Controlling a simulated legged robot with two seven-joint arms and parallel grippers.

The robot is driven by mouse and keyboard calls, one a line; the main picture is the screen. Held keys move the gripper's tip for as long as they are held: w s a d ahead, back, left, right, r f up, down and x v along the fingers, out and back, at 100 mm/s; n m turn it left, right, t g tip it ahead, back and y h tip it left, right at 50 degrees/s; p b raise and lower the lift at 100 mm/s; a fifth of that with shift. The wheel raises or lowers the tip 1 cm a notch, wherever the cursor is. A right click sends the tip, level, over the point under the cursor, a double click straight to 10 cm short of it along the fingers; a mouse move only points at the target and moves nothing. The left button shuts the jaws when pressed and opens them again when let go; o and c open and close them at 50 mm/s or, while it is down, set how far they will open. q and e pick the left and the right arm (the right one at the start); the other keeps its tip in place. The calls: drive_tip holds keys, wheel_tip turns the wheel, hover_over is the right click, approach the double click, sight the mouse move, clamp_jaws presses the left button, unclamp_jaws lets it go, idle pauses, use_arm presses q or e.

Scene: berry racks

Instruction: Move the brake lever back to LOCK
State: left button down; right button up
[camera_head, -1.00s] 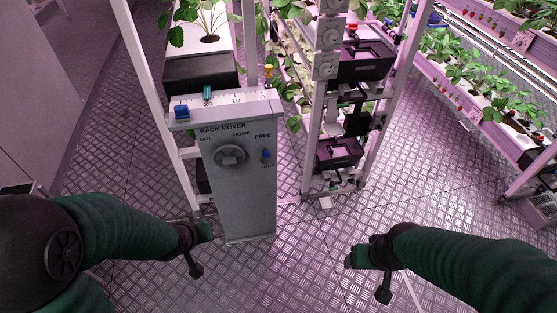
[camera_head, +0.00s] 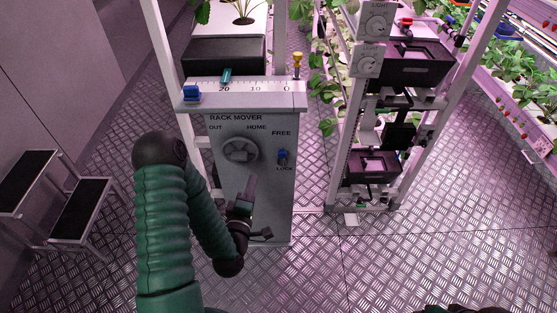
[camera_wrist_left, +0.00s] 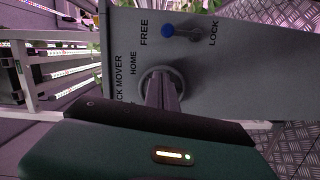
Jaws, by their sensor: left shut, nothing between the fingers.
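The brake lever (camera_head: 283,154) has a blue knob and sits on the grey RACK MOVER panel (camera_head: 222,178), between the FREE and LOCK labels. In the left wrist view the blue knob (camera_wrist_left: 167,30) lies on the FREE side of its pivot. My left gripper (camera_head: 251,182) is shut and empty, in front of the panel, below and left of the lever and apart from it. In the wrist view its fingers (camera_wrist_left: 162,88) overlap the round dial. My right gripper is out of view; only dark arm parts show at the bottom right edge.
The round dial (camera_head: 240,150) is left of the lever. A scale ledge (camera_head: 255,97) with a blue block (camera_head: 191,93) and a yellow-topped pin (camera_head: 297,62) tops the panel. A rack post (camera_head: 345,140) stands right. A step stool (camera_head: 78,210) is left. Floor right of the panel is clear.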

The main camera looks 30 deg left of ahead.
use_arm(q)
drive_tip(key=w+f+b, duration=0.1)
drive_tip(key=w+b, duration=0.8)
drive_tip(key=w, duration=0.2)
drive_tip(key=shift+w+a, duration=0.25)
drive_tip(key=shift+w, duration=0.15)
